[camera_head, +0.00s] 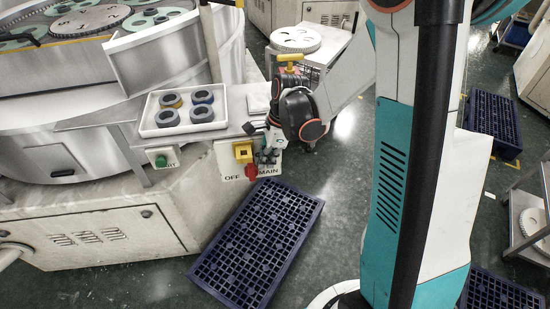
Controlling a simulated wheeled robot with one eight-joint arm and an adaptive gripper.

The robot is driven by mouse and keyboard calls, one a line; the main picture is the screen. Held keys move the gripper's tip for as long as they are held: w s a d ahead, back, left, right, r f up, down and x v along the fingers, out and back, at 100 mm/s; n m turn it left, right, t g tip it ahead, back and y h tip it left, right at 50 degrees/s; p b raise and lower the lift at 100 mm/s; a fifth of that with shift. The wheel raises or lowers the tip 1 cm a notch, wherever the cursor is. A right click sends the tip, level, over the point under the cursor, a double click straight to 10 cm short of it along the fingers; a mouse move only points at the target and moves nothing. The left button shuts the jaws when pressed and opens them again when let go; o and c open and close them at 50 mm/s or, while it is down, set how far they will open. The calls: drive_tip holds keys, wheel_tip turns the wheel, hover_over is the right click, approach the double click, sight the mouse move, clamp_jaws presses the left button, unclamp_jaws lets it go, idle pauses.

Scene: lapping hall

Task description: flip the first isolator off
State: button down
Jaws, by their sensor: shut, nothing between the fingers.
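A pale switch panel (230,163) stands on the front of the lapping machine, below the steel shelf. It carries the printed words OFF and MAIN. My gripper (268,158) points down at the panel's right half, just above the word MAIN. Its fingers are shut with nothing held. The fingers and wrist cover part of the panel, so any switch behind them is hidden. I cannot tell whether the fingertips touch the panel, or which way the switches are set.
A white tray (184,130) with several dark rings sits on the shelf left of my gripper. A green button box (163,157) is below it.

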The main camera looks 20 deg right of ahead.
drive_tip(key=shift+a, duration=0.1)
drive_tip(key=shift+w+a+r, duration=0.1)
drive_tip(key=shift+a+r, duration=0.2)
drive_tip(key=shift+a, duration=0.2)
drive_tip(key=d+r+p, duration=0.1)
drive_tip(key=d+r, duration=0.1)
drive_tip(key=r, duration=0.3)
drive_tip(key=s+d+r+p, duration=0.1)
drive_tip(key=d+r, duration=0.2)
drive_tip(key=r, duration=0.2)
drive_tip(key=shift+s+d+p, duration=0.15)
drive_tip(key=shift+d+p, duration=0.15)
drive_tip(key=shift+d, duration=0.05)
